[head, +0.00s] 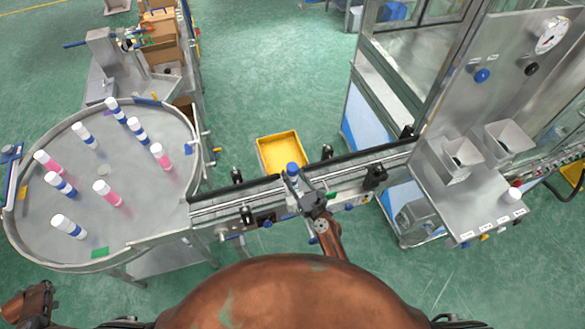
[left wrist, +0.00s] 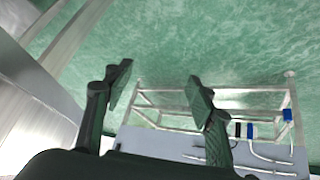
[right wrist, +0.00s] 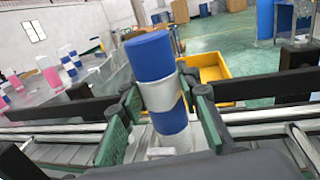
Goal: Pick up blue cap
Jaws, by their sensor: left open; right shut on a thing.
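The blue cap (head: 292,168) tops a blue-and-white can standing upright at the conveyor in the middle of the head view. In the right wrist view the blue cap (right wrist: 149,57) is above the can's silver-white band (right wrist: 160,94), with a blue lower part beneath. My right gripper (head: 300,190) is at the can, its green-padded fingers on either side of the can's body below the cap, shut on it. Its fingers partly hide the can's lower part. My left gripper (left wrist: 160,80) is open and empty, over the green floor and away from the can.
The conveyor (head: 235,200) has rails along both sides. A round table (head: 130,205) at left carries several blue-and-white and pink-and-white cans. A yellow bin (head: 282,152) lies behind the conveyor. A machine with two hoppers (head: 462,158) stands at right.

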